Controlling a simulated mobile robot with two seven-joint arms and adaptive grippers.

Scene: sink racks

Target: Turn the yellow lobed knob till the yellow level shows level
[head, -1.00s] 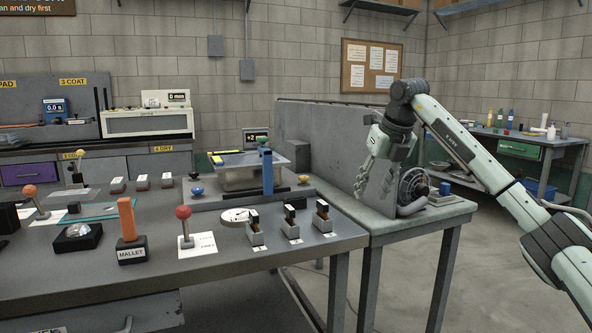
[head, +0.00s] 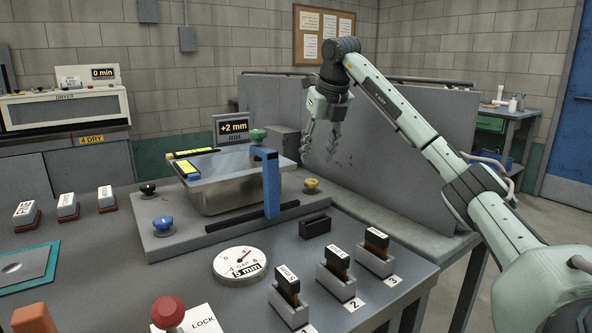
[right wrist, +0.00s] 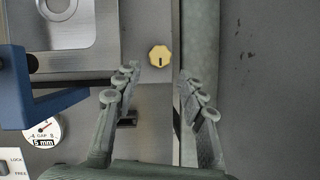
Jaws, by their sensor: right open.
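The yellow lobed knob (head: 311,185) sits at the right corner of the grey base plate that carries the metal tray. In the right wrist view the knob (right wrist: 160,57) has a dark mark and lies ahead of the fingers, between their lines. My right gripper (head: 321,155) is open and empty, raised above and behind the knob in the head view; its fingers also show in the right wrist view (right wrist: 158,78). Two yellow levels (head: 188,170) and (head: 196,153) lie along the tray's left and back rims; their bubbles are too small to read. My left gripper is not in view.
A display (head: 232,127) reads +2 mm. A blue upright (head: 270,183) stands at the tray's front. Blue (head: 163,223), black (head: 148,190) and green (head: 259,135) knobs surround it. A gap dial (head: 240,264) and several block holders (head: 337,278) stand in front. A grey panel rises behind.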

